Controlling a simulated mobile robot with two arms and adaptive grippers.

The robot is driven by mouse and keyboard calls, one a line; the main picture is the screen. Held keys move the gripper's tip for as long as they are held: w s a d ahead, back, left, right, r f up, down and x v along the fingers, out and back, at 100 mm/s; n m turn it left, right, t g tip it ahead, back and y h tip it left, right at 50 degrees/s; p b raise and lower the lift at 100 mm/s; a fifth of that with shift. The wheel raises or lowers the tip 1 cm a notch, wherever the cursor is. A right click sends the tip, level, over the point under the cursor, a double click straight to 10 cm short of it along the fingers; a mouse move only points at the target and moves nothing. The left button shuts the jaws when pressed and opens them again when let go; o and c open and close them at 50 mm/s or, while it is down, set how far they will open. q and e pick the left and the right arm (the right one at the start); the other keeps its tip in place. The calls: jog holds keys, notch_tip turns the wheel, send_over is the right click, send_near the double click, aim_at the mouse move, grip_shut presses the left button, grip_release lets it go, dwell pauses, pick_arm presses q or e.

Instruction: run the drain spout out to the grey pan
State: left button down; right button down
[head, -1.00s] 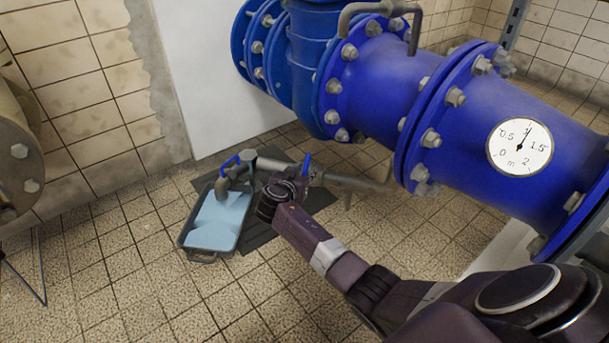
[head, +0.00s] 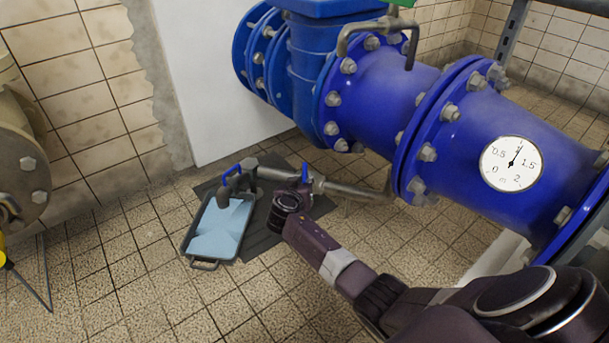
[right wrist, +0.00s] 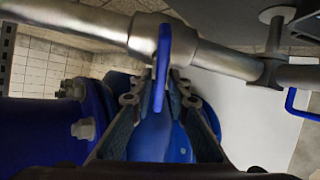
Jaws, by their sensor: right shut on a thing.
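The grey pan (head: 190,243) sits on the tiled floor with pale blue water in it. The drain spout (head: 223,187) bends down over the pan's far end, and a blue handle (head: 231,176) sits on top of it. A grey drain pipe (head: 350,190) runs from the big blue pipe towards the spout. A blue lever (head: 305,174) stands up from this pipe. My right gripper (head: 301,190) is at this lever. In the right wrist view the lever (right wrist: 163,60) is between the fingers of my right gripper (right wrist: 160,92), which is shut on it. My left gripper is out of view.
The large blue flanged pipe (head: 395,105) with a round gauge (head: 512,163) fills the upper right. A dark mat (head: 262,235) lies beside the pan. A beige flanged pipe (head: 18,145) stands at the left edge.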

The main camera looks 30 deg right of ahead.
dwell(0.3)
jog(key=c, duration=2)
grip_release()
jog(key=shift+c, duration=0.2)
jog(key=v, duration=0.7)
jog(key=shift+s+a, duration=0.2)
jog(key=shift+s, duration=0.05)
